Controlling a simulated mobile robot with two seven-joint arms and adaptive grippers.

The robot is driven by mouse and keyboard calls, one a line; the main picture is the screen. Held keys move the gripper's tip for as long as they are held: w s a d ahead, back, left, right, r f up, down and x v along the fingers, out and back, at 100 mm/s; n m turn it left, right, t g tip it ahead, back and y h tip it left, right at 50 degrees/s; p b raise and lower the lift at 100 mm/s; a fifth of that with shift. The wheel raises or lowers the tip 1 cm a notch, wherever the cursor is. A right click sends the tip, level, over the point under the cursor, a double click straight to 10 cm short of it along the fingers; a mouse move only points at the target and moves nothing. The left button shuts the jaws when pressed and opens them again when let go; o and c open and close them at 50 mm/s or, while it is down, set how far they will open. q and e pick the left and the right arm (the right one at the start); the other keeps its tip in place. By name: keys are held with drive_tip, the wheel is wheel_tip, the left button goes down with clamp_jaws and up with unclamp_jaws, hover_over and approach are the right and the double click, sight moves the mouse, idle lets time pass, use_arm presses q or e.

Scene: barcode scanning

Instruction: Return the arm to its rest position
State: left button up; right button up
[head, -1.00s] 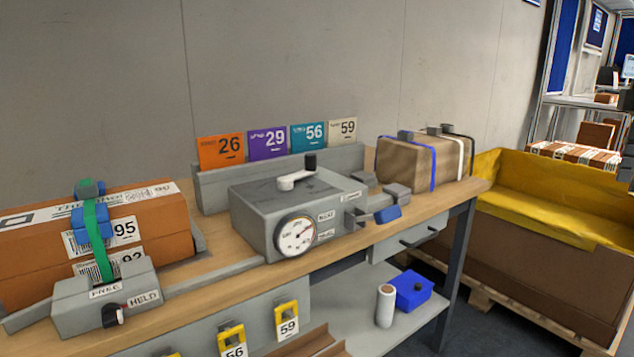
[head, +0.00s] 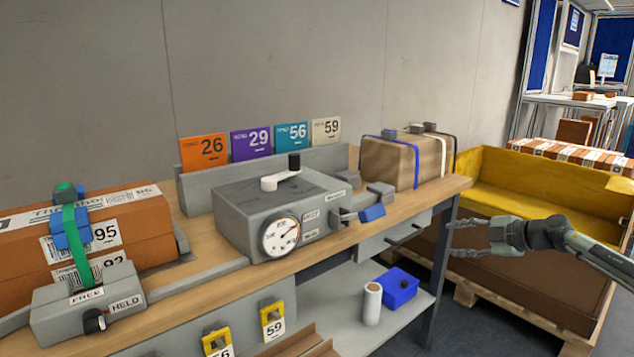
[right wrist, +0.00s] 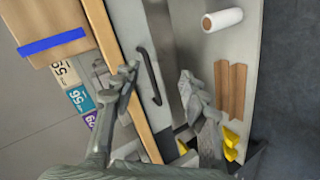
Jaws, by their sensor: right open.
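My right gripper (head: 464,238) is in the head view at the right, in the air in front of the yellow-lined bin. Its fingers point left and are spread open with nothing between them. In the right wrist view my right gripper (right wrist: 160,85) shows two separated fingers over the bench edge and drawer handle. My left gripper is not in view. The workbench (head: 330,245) carries a grey box with a dial gauge (head: 278,236) and a crank on top.
A strapped brown parcel (head: 405,162) stands at the bench's right end. An orange parcel (head: 140,230) is strapped at the left. Coloured number cards (head: 204,152) stand behind. The drawer handle (head: 405,238) sticks out. A blue box (head: 398,288) and white roll (head: 372,304) sit on the lower shelf.

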drive_tip(key=s+d+f+m+t+h, duration=0.1)
drive_tip(key=s+d+f+m+h, duration=0.4)
drive_tip(key=s, duration=0.3)
drive_tip(key=s+d+f+m+t+h, duration=0.1)
drive_tip(key=s+d+f+m+h, duration=0.2)
drive_tip(key=s+f+m+h, duration=0.4)
drive_tip(key=s+d+f+g+h, duration=0.15)
drive_tip(key=s+f+g, duration=0.25)
drive_tip(key=s, duration=0.8)
drive_tip(key=s+d+f+g, duration=0.2)
drive_tip(key=s+f+g, duration=0.2)
drive_tip(key=s, duration=0.8)
drive_tip(key=s+a+f+m+y, duration=0.1)
drive_tip(key=a+f, duration=0.3)
drive_tip(key=a, duration=0.4)
drive_tip(key=s+a+f+m+g+y, duration=0.1)
drive_tip(key=s+a+f+m+y, duration=0.1)
drive_tip(key=a+f, duration=0.3)
drive_tip(key=s+a+f+m+y, duration=0.2)
drive_tip(key=s+a+f+y, duration=0.1)
drive_tip(key=a, duration=1)
drive_tip(key=shift+s+f+g, duration=0.15)
drive_tip(key=shift+f+g, duration=0.25)
drive_tip(key=shift+f, duration=0.4)
drive_tip(key=shift+c, duration=0.3)
